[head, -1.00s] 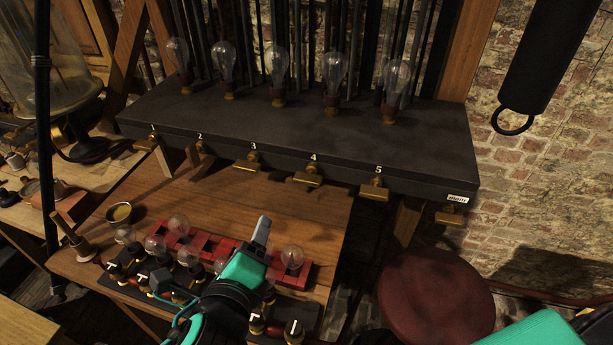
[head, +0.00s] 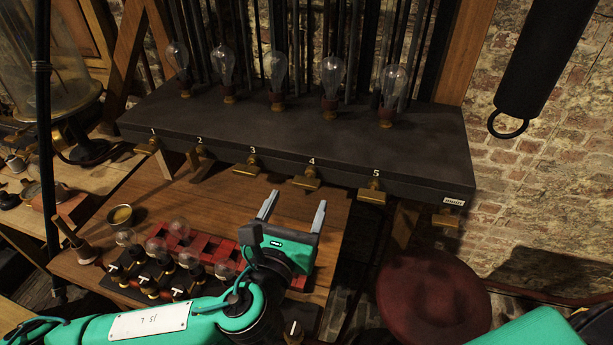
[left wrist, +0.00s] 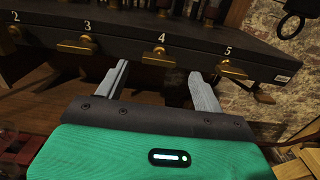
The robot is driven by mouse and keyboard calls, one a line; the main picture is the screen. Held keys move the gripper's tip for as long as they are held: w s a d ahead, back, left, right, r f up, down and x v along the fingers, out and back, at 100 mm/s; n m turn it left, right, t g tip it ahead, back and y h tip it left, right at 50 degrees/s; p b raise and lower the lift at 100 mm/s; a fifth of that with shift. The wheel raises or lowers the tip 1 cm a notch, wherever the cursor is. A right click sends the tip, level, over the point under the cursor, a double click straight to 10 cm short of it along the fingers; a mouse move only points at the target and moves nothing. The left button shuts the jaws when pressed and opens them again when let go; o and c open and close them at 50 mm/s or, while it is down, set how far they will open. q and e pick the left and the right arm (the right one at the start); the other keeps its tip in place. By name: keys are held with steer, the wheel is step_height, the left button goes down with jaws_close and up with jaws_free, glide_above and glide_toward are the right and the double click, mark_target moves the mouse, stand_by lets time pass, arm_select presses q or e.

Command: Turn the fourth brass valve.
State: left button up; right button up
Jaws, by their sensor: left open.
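The fourth brass valve (head: 307,179) sticks out under the number 4 on the front of the dark shelf (head: 300,125); its flat handle lies roughly crosswise. It also shows in the left wrist view (left wrist: 158,58), beyond and between my fingertips. Valves three (head: 247,167) and five (head: 372,193) flank it. My left gripper (head: 293,207) is open and empty, below and in front of valve four, its two grey fingers pointing at the shelf; the fingers also show in the left wrist view (left wrist: 160,82). They look apart from the valve. My right gripper is not in view.
Several glass bulbs stand on the shelf. A red rack (head: 222,247) with bulbs and a row of switches sits on the wooden table (head: 170,195) below. A red stool (head: 432,295) is at the right. A bowl (head: 120,215) stands at the table's left.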

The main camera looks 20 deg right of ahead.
mark_target(305, 186)
arm_select(q)
steer(key=p+x, duration=0.1)
steer(key=x, duration=0.6)
steer(key=shift+c, duration=0.9)
steer(key=c, duration=0.8)
